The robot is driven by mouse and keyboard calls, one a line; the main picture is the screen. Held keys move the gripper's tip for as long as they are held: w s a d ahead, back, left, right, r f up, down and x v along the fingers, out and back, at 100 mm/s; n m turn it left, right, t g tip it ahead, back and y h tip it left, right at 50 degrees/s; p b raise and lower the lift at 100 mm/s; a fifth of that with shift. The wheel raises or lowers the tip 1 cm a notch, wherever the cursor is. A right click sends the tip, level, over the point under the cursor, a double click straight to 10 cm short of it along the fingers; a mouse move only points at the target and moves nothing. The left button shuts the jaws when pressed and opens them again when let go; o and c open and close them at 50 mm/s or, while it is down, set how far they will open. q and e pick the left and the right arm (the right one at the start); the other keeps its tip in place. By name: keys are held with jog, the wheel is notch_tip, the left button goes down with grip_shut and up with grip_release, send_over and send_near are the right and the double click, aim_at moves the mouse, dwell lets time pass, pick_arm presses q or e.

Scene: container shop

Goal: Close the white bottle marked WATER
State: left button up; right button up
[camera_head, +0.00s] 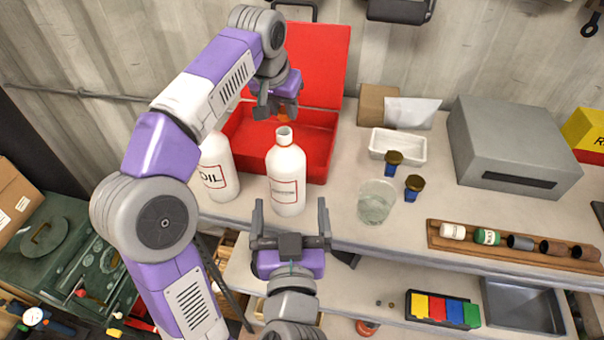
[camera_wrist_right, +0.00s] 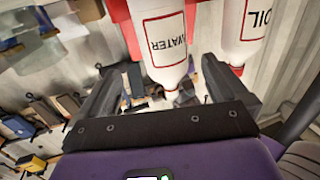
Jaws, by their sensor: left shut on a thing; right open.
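The white bottle marked WATER (camera_head: 287,180) stands upright on the table, its mouth uncovered. It also shows in the right wrist view (camera_wrist_right: 163,40), inverted there, with its WATER label readable. My left gripper (camera_head: 276,106) is above the bottle's mouth, shut on a small orange cap (camera_head: 284,116), mostly hidden by the fingers. The cap is apart from the bottle's neck. My right gripper (camera_head: 290,205) is open at the lower front of the bottle. Its fingers appear on either side of the bottle in the picture, without gripping it.
A white OIL bottle (camera_head: 217,172) stands close left of the WATER bottle. An open red toolbox (camera_head: 322,135) is behind. A clear cup (camera_head: 376,203), dark-topped jars (camera_head: 414,186), a white tray (camera_head: 400,147) and a wooden rack (camera_head: 520,246) occupy the table's right side.

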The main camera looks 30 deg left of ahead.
aim_at(288, 186)
pick_arm(q)
jog(key=shift+s+r, duration=0.3)
jog(key=shift+s, duration=0.35)
jog(key=shift+w+f, duration=0.1)
jog(key=shift+f, duration=0.05)
jog(key=shift+w+f, duration=0.1)
jog(key=shift+f, duration=0.1)
pick_arm(e)
jog(key=x, duration=0.6)
jog(key=shift+a+r, duration=0.15)
jog(key=shift+a, duration=0.15)
jog(key=shift+s, duration=0.1)
jog(key=x, duration=0.5)
jog(key=shift+r, duration=0.25)
jog(key=shift+c, duration=0.5)
